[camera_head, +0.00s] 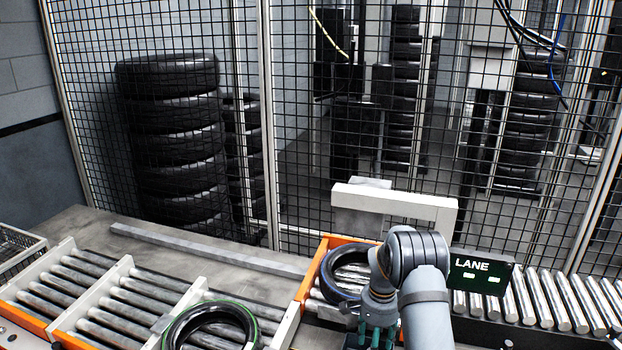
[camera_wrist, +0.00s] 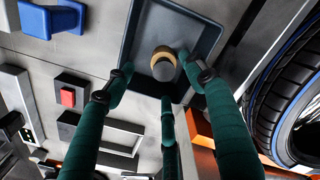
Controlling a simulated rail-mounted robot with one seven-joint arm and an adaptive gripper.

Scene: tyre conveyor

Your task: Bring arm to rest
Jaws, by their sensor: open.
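My gripper (camera_head: 372,338) is low in the head view, at the end of my grey arm, which is bent at the elbow in front of the roller lane. In the wrist view its green fingers (camera_wrist: 160,78) are spread apart with nothing held between them. Below or beyond them is a dark tray (camera_wrist: 140,20) with a round tan-and-grey knob-like piece (camera_wrist: 164,64) in it. I cannot tell how far the fingertips are from that piece.
A blue-striped tyre (camera_head: 327,275) lies on the rollers left of my arm; it also shows in the wrist view (camera_wrist: 270,100). A green-striped tyre (camera_head: 176,326) lies further left. A LANE sign (camera_head: 482,272) stands right. Mesh fencing (camera_head: 300,120) closes the back. A red button (camera_wrist: 68,97) is nearby.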

